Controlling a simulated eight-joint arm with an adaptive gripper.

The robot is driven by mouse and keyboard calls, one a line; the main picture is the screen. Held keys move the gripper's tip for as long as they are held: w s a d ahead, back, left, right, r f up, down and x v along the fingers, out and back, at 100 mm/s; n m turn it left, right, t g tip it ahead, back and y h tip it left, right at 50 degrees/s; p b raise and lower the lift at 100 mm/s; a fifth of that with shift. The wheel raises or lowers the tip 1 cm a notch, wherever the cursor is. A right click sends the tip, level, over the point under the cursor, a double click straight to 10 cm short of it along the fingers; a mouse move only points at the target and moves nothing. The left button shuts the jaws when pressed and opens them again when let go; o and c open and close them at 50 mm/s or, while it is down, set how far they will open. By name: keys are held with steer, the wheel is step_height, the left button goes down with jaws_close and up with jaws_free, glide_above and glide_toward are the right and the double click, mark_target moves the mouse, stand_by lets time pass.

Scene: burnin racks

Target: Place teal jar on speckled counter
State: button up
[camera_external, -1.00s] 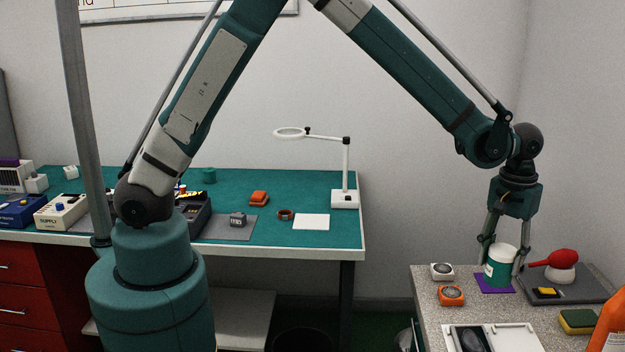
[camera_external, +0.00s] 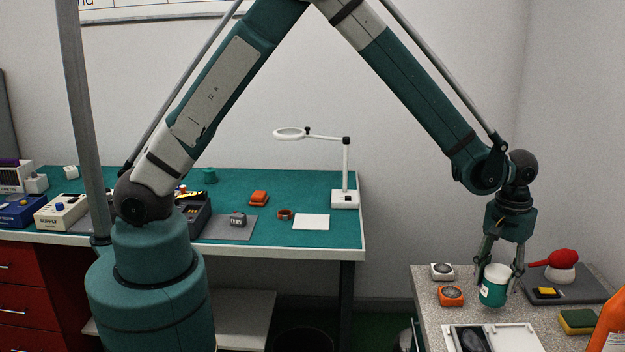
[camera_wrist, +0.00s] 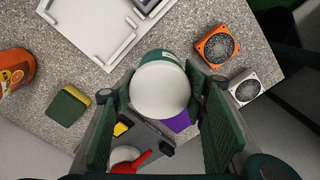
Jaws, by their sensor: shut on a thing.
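The teal jar (camera_external: 493,290) has a white lid and a white label. My gripper (camera_external: 499,276) is shut on it, with one finger on each side. In the wrist view the white lid (camera_wrist: 160,91) fills the space between the two pads of my gripper (camera_wrist: 158,100). The speckled counter (camera_external: 520,317) lies under the jar. In the external view I cannot tell whether the jar's base touches the counter or hangs just above it. A purple mat (camera_wrist: 178,122) lies behind the jar and is partly hidden by it.
An orange-framed fan (camera_external: 451,296) and a white-framed fan (camera_external: 442,271) stand left of the jar. A grey scale (camera_external: 590,291) with a red-topped item (camera_external: 561,262) lies behind right. A white tray (camera_external: 518,338) is in front; a sponge (camera_external: 577,321) and orange bottle (camera_external: 612,325) are right.

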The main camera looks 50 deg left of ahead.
mark_target(495, 288)
steer(key=shift+f, duration=1.6)
steer(key=shift+f, duration=0.1)
steer(key=o, duration=1)
step_height(495, 288, up, 12)
steer(key=shift+r, duration=0.15)
